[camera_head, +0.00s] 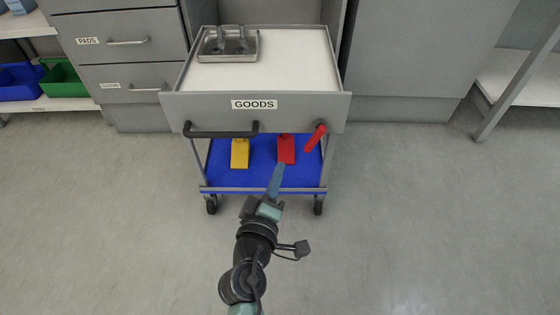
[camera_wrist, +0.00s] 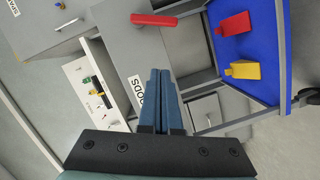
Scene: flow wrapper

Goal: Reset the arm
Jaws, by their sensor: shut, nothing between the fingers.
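My gripper (camera_head: 276,168) is at the end of my arm, low in the middle of the head view, in front of the cart. Its blue fingers lie together with nothing between them, as the wrist view also shows (camera_wrist: 160,72). From the head camera the fingertips overlap the front of the cart's lower blue shelf; I cannot tell the exact gap. No object touches the fingers in either view.
The grey GOODS front (camera_head: 300,115) has a black handle (camera_head: 222,133) and a red lever (camera_head: 315,138). A metal tray (camera_head: 203,56) stands on the white surface. The blue shelf (camera_head: 262,178) holds a yellow wedge (camera_head: 240,155) and a red wedge (camera_head: 286,150). Side floor is clear.

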